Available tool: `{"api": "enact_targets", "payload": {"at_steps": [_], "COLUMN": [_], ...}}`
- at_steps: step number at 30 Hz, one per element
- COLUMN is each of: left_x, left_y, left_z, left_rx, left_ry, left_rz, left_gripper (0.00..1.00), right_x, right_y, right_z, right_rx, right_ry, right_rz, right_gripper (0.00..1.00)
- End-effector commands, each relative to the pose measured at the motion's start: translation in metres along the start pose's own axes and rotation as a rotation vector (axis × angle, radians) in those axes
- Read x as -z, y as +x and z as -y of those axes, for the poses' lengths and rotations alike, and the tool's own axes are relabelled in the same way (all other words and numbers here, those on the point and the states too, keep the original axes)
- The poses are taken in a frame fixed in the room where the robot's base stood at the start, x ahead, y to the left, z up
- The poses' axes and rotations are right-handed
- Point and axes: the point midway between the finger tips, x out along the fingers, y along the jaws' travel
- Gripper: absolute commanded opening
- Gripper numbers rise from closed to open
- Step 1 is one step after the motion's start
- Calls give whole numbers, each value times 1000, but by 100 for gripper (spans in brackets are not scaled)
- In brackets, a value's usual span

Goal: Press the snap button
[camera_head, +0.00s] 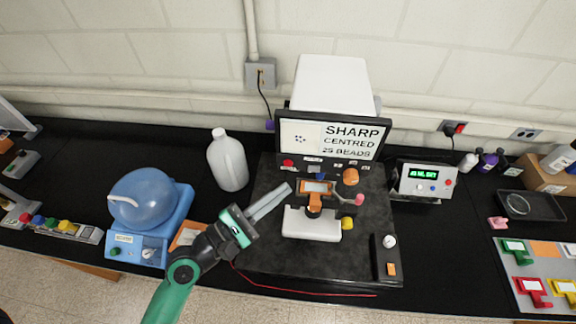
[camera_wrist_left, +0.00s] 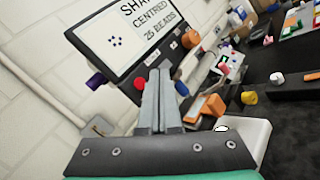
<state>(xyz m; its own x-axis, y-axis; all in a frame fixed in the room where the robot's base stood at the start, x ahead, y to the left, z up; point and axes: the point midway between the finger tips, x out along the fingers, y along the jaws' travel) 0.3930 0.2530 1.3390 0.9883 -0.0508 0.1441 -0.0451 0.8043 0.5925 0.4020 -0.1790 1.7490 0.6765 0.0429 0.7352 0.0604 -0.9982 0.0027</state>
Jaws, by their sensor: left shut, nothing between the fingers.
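The monitor (camera_head: 300,135) stands at the back of the dark bench plate and reads "SHARP CENTRED 25 BEADS". A row of small buttons lies along its lower edge. A red button (camera_head: 288,162) is at the left end; it also shows in the left wrist view (camera_wrist_left: 140,83), just left of my fingertips. A blue button (camera_wrist_left: 182,88) shows just right of them. The labels are too small to read, so I cannot tell which is the snap button. My left gripper (camera_head: 288,188) is shut and empty, in front of the monitor's lower left; it also fills the left wrist view (camera_wrist_left: 159,72).
The microscope stage (camera_head: 313,186), with orange and pink knobs, stands right of my left gripper. A white jug (camera_head: 228,160) and a blue device with a round bowl (camera_head: 145,200) stand to the left. A control box with a green display (camera_head: 425,180) stands to the right.

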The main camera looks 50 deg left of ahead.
Motion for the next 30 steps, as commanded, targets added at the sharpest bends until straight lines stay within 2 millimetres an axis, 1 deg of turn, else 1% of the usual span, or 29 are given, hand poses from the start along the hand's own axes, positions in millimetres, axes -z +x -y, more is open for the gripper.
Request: {"api": "enact_targets", "payload": {"at_steps": [1, 4, 10, 30], "left_x": [5, 10, 17, 17], "left_y": [5, 14, 24, 25], "left_z": [-4, -10, -17, -18], "left_rx": [-4, -2, 1, 1], "left_ry": [3, 2, 1, 1], "left_rz": [1, 0, 0, 1], "left_gripper": [0, 0, 0, 0], "right_x": [-3, -3, -3, -3], "right_y": [-4, -3, -3, -3], "right_z": [0, 0, 0, 0], "right_rx": [0, 0, 0, 0], "right_ry": [0, 0, 0, 0], "right_rz": [0, 0, 0, 0], "right_gripper": [72, 72, 72, 72]}}
